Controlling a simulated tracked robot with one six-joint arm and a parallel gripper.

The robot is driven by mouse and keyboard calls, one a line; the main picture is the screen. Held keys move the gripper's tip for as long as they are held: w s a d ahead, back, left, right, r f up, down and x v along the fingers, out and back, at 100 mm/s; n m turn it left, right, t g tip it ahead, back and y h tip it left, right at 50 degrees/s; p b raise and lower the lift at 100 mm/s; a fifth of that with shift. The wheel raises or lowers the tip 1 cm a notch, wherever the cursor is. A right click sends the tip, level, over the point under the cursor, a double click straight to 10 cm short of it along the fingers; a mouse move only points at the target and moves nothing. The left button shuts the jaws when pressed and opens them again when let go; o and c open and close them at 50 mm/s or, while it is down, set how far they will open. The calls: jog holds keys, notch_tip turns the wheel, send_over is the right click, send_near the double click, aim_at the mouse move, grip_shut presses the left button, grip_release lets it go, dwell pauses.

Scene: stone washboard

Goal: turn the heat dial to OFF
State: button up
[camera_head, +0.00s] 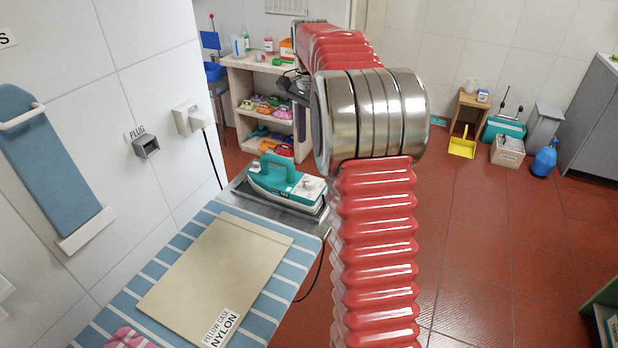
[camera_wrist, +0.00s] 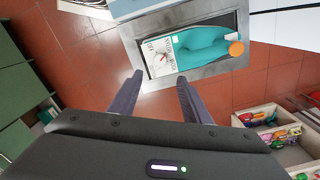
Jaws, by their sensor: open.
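The teal iron (camera_head: 275,178) lies on a metal rest at the far end of the ironing board in the head view. In the wrist view the iron (camera_wrist: 208,45) shows from above, with an orange part at its right end. The heat dial (camera_wrist: 162,57) is on its white panel, with a small red mark; its lettering is too small to read surely. My gripper (camera_wrist: 160,78) is open and empty, its two dark fingertips apart just below the dial panel in the picture. It appears to be above the iron, not touching it. In the head view my arm hides most of the gripper.
The metal rest (camera_wrist: 195,76) surrounds the iron. A beige pillow case (camera_head: 215,270) lies on the striped ironing board (camera_head: 262,318). A plug box (camera_head: 146,146) and a socket (camera_head: 190,117) are on the left wall. Shelves (camera_head: 240,80) with colourful items stand behind. The red floor at right is mostly clear.

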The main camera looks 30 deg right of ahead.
aim_at(310, 181)
jog(key=shift+f, duration=0.1)
dwell(0.3)
notch_tip(310, 181, down, 14)
jog(key=shift+r, duration=0.15)
dwell(0.5)
jog(key=c, duration=1.1)
